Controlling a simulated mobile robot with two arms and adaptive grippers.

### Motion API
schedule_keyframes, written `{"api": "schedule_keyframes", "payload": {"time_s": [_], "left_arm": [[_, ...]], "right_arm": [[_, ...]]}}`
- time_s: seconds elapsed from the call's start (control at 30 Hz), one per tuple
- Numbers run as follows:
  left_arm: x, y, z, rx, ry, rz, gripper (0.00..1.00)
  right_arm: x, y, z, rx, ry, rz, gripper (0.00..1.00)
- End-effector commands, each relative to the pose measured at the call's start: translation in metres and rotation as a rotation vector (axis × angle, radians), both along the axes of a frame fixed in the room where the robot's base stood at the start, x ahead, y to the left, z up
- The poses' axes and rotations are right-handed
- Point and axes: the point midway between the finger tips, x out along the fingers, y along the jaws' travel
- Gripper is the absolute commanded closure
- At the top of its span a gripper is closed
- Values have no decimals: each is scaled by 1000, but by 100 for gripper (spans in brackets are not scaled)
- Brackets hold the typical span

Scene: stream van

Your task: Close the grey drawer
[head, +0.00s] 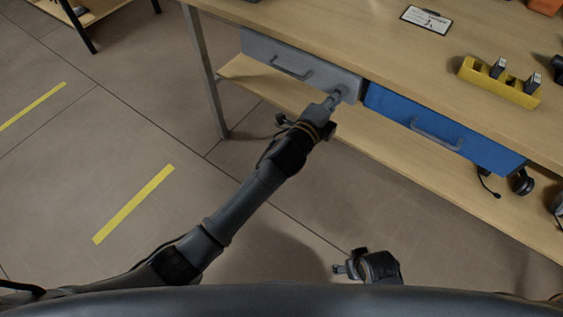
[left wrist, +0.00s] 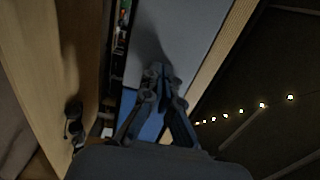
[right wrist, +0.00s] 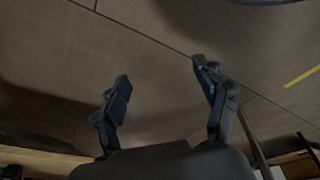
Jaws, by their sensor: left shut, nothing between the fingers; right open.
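The grey drawer (head: 318,78) hangs under the left part of the wooden workbench, with a bar handle (head: 291,70) on its front. Its front looks close to the bench edge; I cannot tell whether a small gap is left. My left gripper (head: 336,98) is shut and empty, its tips at the right end of the grey front, right of the handle. In the left wrist view the shut fingers (left wrist: 158,72) overlap the grey front (left wrist: 180,30); contact is unclear. My right gripper (right wrist: 161,78) is open and empty, low over the floor, away from the bench.
A blue drawer (head: 400,112) sits right of the grey one. A lower wooden shelf (head: 390,150) runs beneath, with headphones (head: 522,182) at right. A bench leg (head: 205,85) stands at left. A yellow holder (head: 500,82) and a clipboard (head: 427,19) lie on top. The floor in front is clear.

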Motion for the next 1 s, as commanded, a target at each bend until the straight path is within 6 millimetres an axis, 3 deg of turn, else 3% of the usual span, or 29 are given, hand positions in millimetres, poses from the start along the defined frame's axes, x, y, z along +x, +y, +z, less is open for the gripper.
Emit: {"api": "schedule_keyframes", "payload": {"time_s": [0.3,0.87,1.0], "left_arm": [[12,-9,0,1,-1,1,100],[15,-7,6,-4,-7,2,100],[16,0,6,-3,-5,3,100]], "right_arm": [[3,0,13,1,-7,-1,28],[5,1,16,1,-12,-1,28],[-2,-1,-3,-1,7,0,28]]}}
